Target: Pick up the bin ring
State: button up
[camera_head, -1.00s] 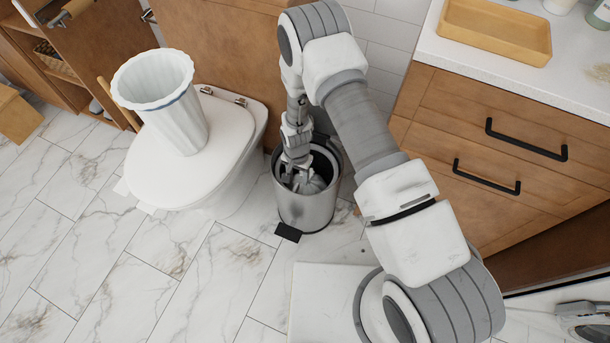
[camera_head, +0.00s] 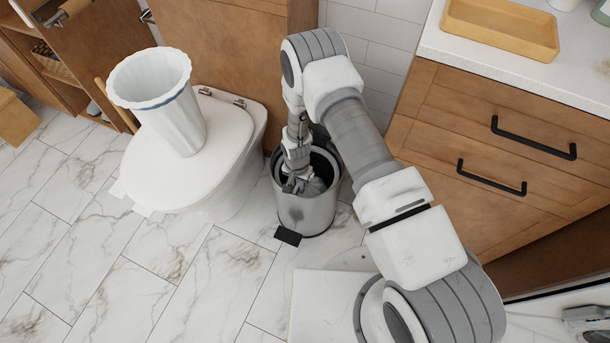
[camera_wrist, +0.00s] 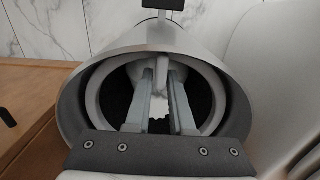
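A steel pedal bin (camera_head: 308,211) stands on the floor between the toilet and the drawer cabinet, its top open. A pale grey ring, which looks like the bin ring (camera_wrist: 94,98), shows just inside the bin's mouth in the wrist view. My gripper (camera_head: 291,188) reaches down into the bin. In the wrist view its two fingers (camera_wrist: 159,127) stand apart inside the ring's opening, with a pale, jagged-edged thing between them that I cannot identify. I cannot tell whether the fingers touch it. The lower inside of the bin is dark.
A white fluted basket (camera_head: 178,115) stands on the closed toilet lid (camera_head: 170,170), left of the bin. A wooden drawer cabinet (camera_head: 500,150) with black handles is close on the right. A wooden tray (camera_head: 500,27) lies on its counter. The marble floor (camera_head: 150,270) in front is clear.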

grip_shut()
